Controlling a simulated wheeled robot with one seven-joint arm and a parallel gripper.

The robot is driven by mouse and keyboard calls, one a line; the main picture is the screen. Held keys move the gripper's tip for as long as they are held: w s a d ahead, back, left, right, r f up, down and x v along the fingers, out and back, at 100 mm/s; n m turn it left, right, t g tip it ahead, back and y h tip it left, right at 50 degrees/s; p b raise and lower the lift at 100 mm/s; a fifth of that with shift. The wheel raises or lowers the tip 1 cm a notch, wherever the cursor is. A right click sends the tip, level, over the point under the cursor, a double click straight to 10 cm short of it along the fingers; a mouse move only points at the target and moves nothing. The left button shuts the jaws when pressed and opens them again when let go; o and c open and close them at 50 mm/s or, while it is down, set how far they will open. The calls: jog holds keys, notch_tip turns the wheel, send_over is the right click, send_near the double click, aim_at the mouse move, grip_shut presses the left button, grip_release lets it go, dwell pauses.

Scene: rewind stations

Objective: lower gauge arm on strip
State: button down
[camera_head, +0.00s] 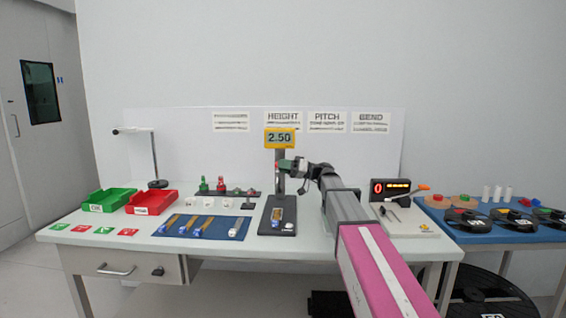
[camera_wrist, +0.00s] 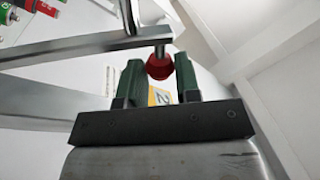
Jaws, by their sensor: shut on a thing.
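The height gauge stands on the table, with a yellow display (camera_head: 280,138) reading 2.50 on a grey post. Its black base (camera_head: 270,222) carries a strip (camera_head: 277,214). My gripper (camera_head: 283,165) is at the post, above the base. In the wrist view the green fingers of my gripper (camera_wrist: 159,80) sit on either side of a red ball knob (camera_wrist: 160,66) on the metal gauge arm (camera_wrist: 90,45) and are shut on it. The gauge's contact with the strip is too small to tell.
A blue mat (camera_head: 190,236) with several strips lies left of the gauge. Green (camera_head: 108,199) and red (camera_head: 152,202) bins stand at the left. A lamp (camera_head: 155,160) stands behind them. A black-screened device (camera_head: 390,188) stands to the right.

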jog(key=s+f+n+g+h, duration=0.1)
jog(key=s+f+n, duration=0.5)
jog(key=shift+s+f, duration=0.2)
jog(key=shift+f, duration=0.2)
jog(key=shift+a, duration=0.1)
jog(key=c, duration=1.1)
grip_release()
jog(key=shift+r, duration=0.1)
jog(key=s+a+r, duration=0.7)
jog(key=s+r, duration=0.1)
jog(key=r, duration=0.2)
jog(key=shift+s+a+r, duration=0.35)
jog(key=shift+r, duration=0.05)
